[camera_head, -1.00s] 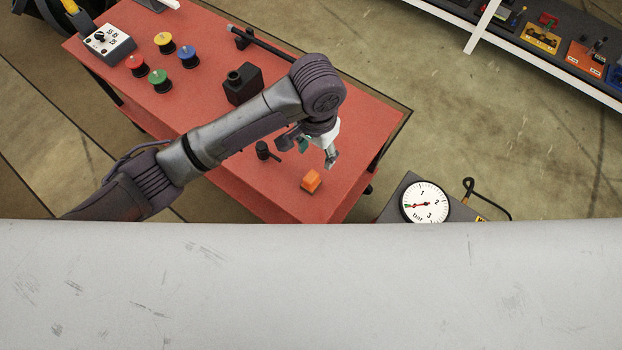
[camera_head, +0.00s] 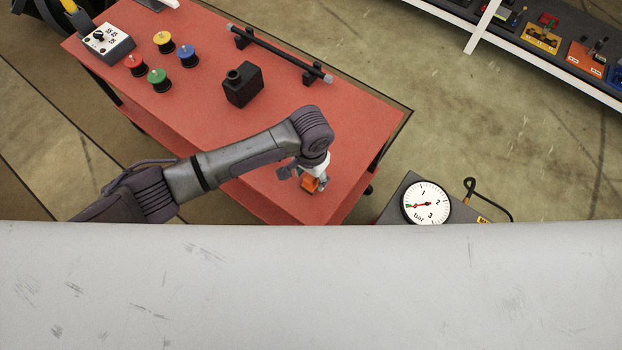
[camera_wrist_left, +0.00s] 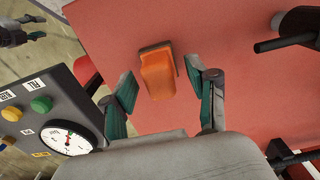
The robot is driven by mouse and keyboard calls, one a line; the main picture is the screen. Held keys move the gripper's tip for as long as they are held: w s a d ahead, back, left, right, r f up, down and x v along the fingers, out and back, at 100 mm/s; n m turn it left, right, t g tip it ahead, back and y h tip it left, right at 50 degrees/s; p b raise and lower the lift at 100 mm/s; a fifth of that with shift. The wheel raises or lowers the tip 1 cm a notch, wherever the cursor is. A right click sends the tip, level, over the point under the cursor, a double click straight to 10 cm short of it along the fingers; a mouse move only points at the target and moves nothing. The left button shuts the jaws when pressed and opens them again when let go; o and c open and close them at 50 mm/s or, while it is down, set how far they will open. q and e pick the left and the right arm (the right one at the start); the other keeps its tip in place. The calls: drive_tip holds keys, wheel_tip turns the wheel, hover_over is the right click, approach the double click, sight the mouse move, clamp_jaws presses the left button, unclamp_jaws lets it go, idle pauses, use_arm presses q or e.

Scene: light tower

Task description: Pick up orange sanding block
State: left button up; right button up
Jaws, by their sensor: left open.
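The orange sanding block (camera_head: 311,184) sits on the red table (camera_head: 345,110) near its front right corner. In the left wrist view the block (camera_wrist_left: 157,72) lies on the red surface, just beyond and between the fingertips. My left gripper (camera_head: 311,182) is over the block and partly covers it in the head view. In the left wrist view its two fingers (camera_wrist_left: 160,92) are apart, one on each side of the block, with gaps to it. I cannot tell whether the fingertips are down at the block's height.
A black bottle (camera_head: 243,84), a black rod on supports (camera_head: 276,52), several coloured spools (camera_head: 163,42) and a white switch box (camera_head: 109,44) stand farther back on the table. A pressure gauge (camera_head: 425,203) is beyond the right edge. The middle right of the table is clear.

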use_arm(q)
drive_tip(key=shift+f, duration=0.25)
clamp_jaws()
drive_tip(key=shift+r, duration=0.5)
drive_tip(key=r, duration=0.2)
drive_tip(key=d+r, duration=0.1)
drive_tip(key=shift+w+r, duration=0.15)
drive_tip(key=shift+r, duration=0.2)
drive_tip(key=w+d+r+b, duration=0.1)
drive_tip(key=w+d+r, duration=0.3)
drive_tip(key=d, duration=0.6)
wheel_tip(320, 180, up, 2)
drive_tip(key=shift+w+r, duration=0.15)
drive_tip(key=shift+r, duration=0.05)
drive_tip(key=shift+a, duration=0.1)
